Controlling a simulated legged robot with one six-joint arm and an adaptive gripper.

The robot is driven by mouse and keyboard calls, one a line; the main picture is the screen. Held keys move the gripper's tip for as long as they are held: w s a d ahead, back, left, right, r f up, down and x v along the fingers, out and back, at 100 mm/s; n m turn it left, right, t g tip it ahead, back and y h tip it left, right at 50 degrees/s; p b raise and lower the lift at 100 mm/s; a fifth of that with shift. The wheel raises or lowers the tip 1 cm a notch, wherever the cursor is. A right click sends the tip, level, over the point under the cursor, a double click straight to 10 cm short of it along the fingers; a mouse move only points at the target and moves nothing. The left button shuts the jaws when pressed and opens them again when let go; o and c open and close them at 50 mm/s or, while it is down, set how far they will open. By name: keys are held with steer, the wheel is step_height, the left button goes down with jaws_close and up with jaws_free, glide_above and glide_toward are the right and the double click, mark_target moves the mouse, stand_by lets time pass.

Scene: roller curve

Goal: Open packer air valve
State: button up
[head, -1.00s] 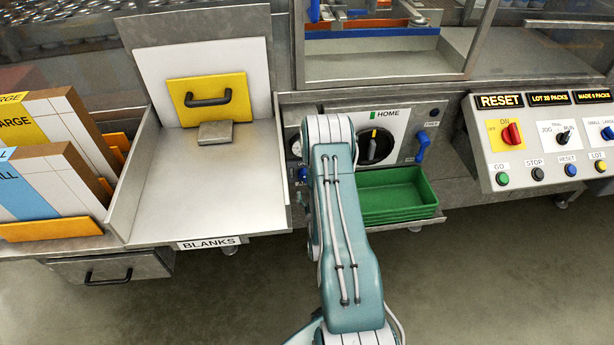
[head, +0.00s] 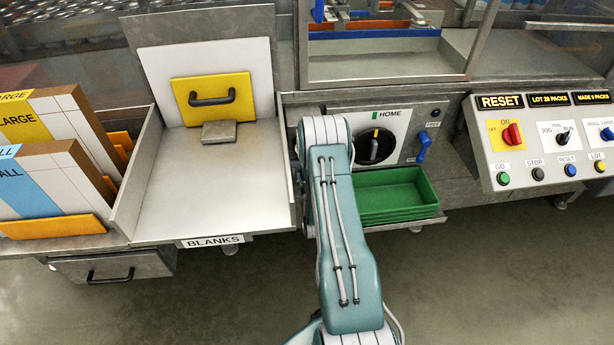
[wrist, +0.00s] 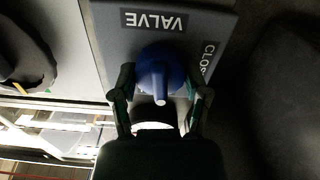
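The blue valve handle (wrist: 160,74) is in the middle of the wrist view, on a dark grey plate (wrist: 112,45). An upside-down label reads VALVE, and a partly covered one starts with CLOS. The handle's narrow lever points down the picture, towards my gripper's palm. My gripper (wrist: 163,88) has one finger on each side of the handle. The fingers look spread; contact with the handle is not clear. In the head view my arm hides the gripper and this valve.
In the head view, the HOME dial (head: 376,147) and another blue lever (head: 423,147) are right of my arm. A green tray stack (head: 395,198) sits below them. The blanks tray (head: 190,205) is left. A control console (head: 545,150) stands right.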

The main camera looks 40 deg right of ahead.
steer(key=shift+w+r+m, duration=0.1)
steer(key=shift+m, duration=0.8)
steer(key=o, duration=1.1)
steer(key=shift+o, duration=0.2)
steer(key=shift+s+a, duration=0.2)
steer(key=shift+s, duration=0.25)
steer(key=v, duration=1.1)
steer(key=shift+s, duration=0.15)
